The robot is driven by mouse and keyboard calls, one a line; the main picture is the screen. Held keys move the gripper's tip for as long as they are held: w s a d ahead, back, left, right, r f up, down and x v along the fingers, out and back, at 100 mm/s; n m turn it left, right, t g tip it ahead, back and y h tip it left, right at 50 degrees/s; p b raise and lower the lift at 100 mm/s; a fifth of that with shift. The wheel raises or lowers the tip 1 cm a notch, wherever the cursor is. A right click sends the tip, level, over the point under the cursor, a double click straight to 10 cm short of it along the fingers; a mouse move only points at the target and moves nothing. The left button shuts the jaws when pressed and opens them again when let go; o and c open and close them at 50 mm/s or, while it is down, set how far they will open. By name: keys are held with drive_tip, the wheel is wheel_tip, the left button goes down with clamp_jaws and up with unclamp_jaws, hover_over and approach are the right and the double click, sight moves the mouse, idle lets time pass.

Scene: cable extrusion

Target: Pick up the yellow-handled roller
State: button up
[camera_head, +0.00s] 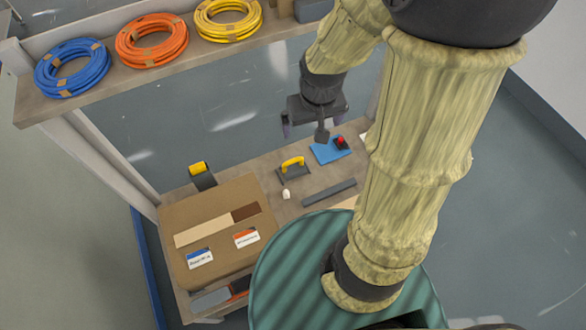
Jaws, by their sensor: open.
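A tool with an arched yellow handle (292,162) on a dark grey flat base (293,174) sits on the workbench, near the back edge at mid-width. It best fits the yellow-handled roller, though no roller part can be made out. My gripper (313,122) is open and empty, with its fingers apart. It hangs in the air, above and slightly right of the yellow handle in the picture, and does not touch it. A second item with a yellow top (198,168) on a dark stand (204,182) is at the back left.
A blue pad (330,150) with a red-topped dark item (341,142) lies right of the tool. A dark bar (329,193) and a small white piece (286,194) lie nearer. A brown board (185,215) holds cards. A shelf (110,82) carries blue, orange and yellow coils.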

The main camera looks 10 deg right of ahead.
drive_tip(key=w+f+n+g+b, duration=0.1)
drive_tip(key=w+f+b, duration=0.2)
drive_tip(key=w+f, duration=0.3)
drive_tip(key=w+f+b, duration=0.3)
drive_tip(key=w+f, duration=0.1)
drive_tip(key=f, duration=0.5)
drive_tip(key=g+b, duration=0.1)
drive_tip(key=b, duration=0.5)
hover_over(292, 160)
wheel_tip(292, 160, down, 17)
drive_tip(key=shift+r+n, duration=0.15)
drive_tip(key=shift+n, duration=0.25)
drive_tip(key=shift+w+d, duration=0.1)
wheel_tip(292, 160, down, 12)
drive_tip(key=shift+f+b, duration=0.1)
drive_tip(key=shift+b, duration=0.2)
wheel_tip(292, 160, down, 5)
drive_tip(key=shift+f, duration=0.1)
